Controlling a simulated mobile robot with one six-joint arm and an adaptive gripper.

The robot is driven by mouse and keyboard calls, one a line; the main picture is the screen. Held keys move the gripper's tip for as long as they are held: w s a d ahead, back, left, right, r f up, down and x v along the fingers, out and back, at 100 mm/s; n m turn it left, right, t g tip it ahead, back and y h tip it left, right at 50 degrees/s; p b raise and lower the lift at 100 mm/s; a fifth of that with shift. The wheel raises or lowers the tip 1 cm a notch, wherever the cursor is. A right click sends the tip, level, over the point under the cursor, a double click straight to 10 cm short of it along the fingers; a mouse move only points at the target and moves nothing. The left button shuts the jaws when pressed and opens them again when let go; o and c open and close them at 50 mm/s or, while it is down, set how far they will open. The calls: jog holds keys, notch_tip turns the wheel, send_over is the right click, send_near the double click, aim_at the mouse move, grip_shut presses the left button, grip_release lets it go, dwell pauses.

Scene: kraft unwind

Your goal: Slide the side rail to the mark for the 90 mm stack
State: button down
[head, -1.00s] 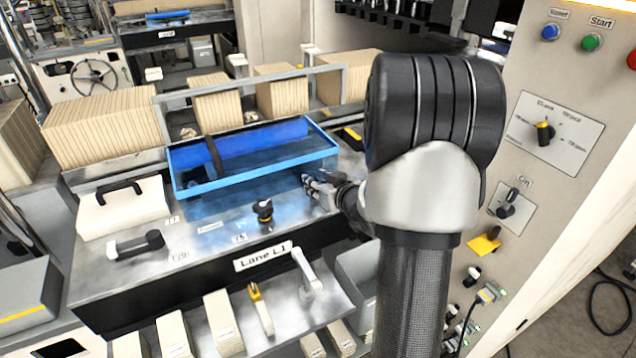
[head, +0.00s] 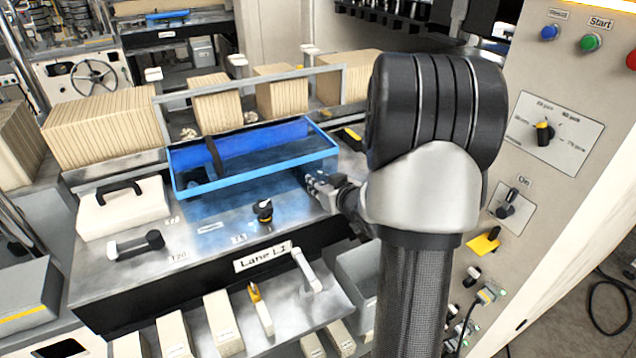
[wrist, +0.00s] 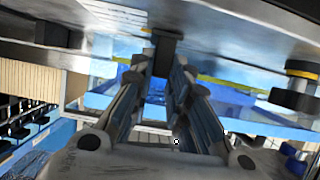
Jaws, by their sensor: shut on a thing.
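I take the blue-edged rail frame (head: 255,173) on the lane's metal top to be the side rail, but cannot be sure. A dark strap crosses its left part. My gripper (head: 318,184) is low beside the frame's right front corner, its fingertips partly hidden. In the wrist view, my gripper (wrist: 163,75) is shut on a dark block (wrist: 165,43) between its fingertips, with blue panels behind. Whether this block belongs to the rail cannot be told. Small printed marks (head: 178,256) on the metal top are too blurred to read.
A black knob (head: 264,209) and a black lever (head: 137,244) stand on the metal top. A white block with a black handle (head: 122,205) is at left. Cardboard stacks (head: 105,127) stand behind. The control panel (head: 555,150) is at right, close to my arm.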

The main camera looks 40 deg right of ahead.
jog(key=c, duration=1.5)
grip_release()
jog(key=v, duration=1.2)
